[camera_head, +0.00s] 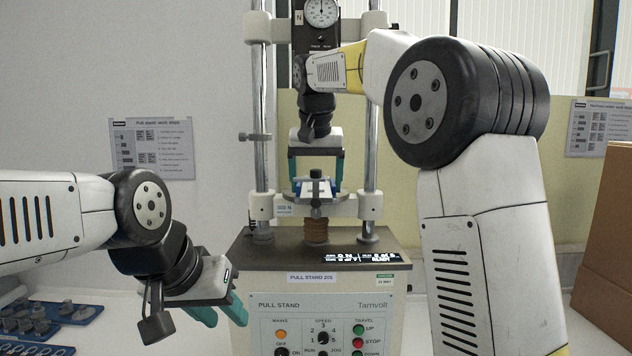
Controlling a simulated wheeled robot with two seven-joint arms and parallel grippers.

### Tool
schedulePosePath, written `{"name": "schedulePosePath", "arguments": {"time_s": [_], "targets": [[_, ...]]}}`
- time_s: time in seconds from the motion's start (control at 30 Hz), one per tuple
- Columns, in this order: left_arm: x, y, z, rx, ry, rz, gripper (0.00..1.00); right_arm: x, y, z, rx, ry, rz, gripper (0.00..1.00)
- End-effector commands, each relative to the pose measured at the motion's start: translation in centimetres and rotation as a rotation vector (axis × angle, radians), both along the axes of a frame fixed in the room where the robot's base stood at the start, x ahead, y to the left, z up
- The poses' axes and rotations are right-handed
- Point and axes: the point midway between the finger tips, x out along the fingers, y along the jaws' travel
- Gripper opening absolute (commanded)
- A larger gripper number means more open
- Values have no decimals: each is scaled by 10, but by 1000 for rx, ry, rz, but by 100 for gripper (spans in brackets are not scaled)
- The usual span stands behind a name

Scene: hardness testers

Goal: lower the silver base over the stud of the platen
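The silver base (316,190), a small grey fixture with blue parts, is at the middle of the pull stand, just above the crossbar. My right gripper (316,181) reaches down from above with its teal fingers on either side of the base, and appears shut on it. The platen seems to be at the crossbar level (341,207), under the base. The stud is hidden, so I cannot tell whether the base is around it or above it. My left gripper (221,312) is at lower left, in front of the stand, with its fingers apart and empty.
The pull stand (322,280) has two steel columns (261,110), a dial gauge (321,13) above and a front button panel. Blue trays of metal parts (45,325) lie at lower left. A cardboard box (607,240) stands at right. A brown bellows (316,230) sits below the crossbar.

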Motion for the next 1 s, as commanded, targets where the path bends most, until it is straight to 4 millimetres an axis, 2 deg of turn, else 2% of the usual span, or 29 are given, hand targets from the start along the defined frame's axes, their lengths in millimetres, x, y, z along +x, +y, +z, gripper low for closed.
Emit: {"name": "schedulePosePath", "arguments": {"time_s": [0.23,0.27,0.33,0.67,1.0], "targets": [[0,0,0,0,0,0,36,0,0,1,1,-3,0,17],[0,0,0,0,0,0,36,0,0,1,1,-3,0,85],[0,0,0,0,0,0,36,0,0,1,1,-2,0,99],[0,0,0,0,0,0,36,-2,0,5,0,0,0,100],[0,0,0,0,0,0,36,-22,1,55,2,-3,1,100]]}}
